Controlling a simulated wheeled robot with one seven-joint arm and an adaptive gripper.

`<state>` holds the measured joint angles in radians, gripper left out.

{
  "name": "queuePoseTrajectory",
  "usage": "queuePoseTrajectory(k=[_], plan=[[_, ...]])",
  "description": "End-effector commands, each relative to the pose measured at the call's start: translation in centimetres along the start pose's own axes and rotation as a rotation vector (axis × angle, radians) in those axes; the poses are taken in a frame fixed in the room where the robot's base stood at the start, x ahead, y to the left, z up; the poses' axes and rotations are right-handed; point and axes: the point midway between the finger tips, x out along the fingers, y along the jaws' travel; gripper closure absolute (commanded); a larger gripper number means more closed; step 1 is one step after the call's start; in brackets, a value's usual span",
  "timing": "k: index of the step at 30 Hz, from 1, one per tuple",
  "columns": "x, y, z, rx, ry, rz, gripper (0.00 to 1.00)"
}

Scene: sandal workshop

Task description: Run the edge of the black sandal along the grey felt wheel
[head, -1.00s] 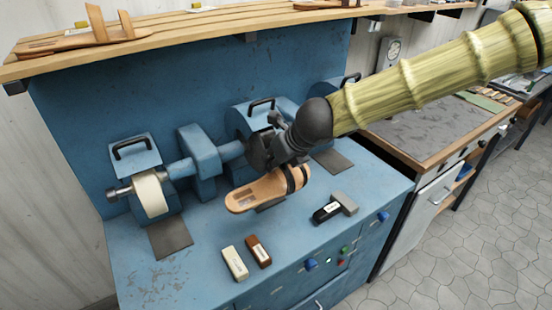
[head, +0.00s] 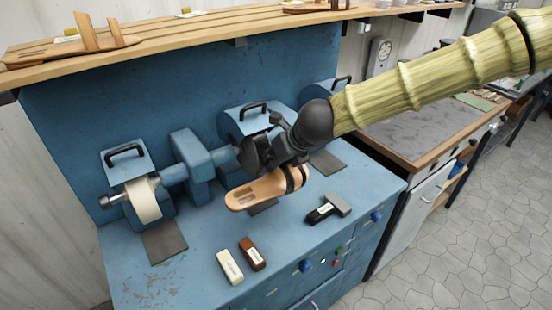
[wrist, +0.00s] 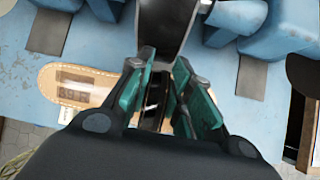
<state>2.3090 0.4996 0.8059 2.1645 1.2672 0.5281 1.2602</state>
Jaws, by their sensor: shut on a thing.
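The sandal (head: 262,190) has a tan footbed and black straps. It hangs above the blue machine bench, its bare end pointing left. My gripper (head: 288,172) is shut on it at the straps; in the wrist view the green finger pads (wrist: 163,100) close around the strap area, with the footbed (wrist: 75,88) out to the left. A dark grey, pale-edged surface (wrist: 165,25), seemingly the middle wheel, lies just beyond the fingers; I cannot tell whether the sandal touches it. A cream wheel (head: 143,201) stands farther left.
Blue hoods with black handles (head: 125,155) stand along the machine. A cream block (head: 229,266), a brown block (head: 253,254) and a black-and-grey tool (head: 328,208) lie on the front of the bench. A wooden shelf (head: 190,32) runs above. The bench's front left is clear.

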Motion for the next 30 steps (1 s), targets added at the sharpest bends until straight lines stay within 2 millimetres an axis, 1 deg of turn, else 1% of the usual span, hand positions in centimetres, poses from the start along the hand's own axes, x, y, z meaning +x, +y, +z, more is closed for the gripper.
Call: queuePoseTrajectory(k=[1, 5, 18, 30], plan=[[-0.11, -0.19, 0.36, 0.002, -0.006, -0.003, 1.00], [-0.14, -0.24, 0.39, 0.002, -0.006, -0.004, 1.00], [-0.39, -0.20, -0.40, 0.000, -0.005, -0.004, 1.00], [-0.37, -0.05, -0.48, -0.001, -0.003, -0.003, 1.00]])
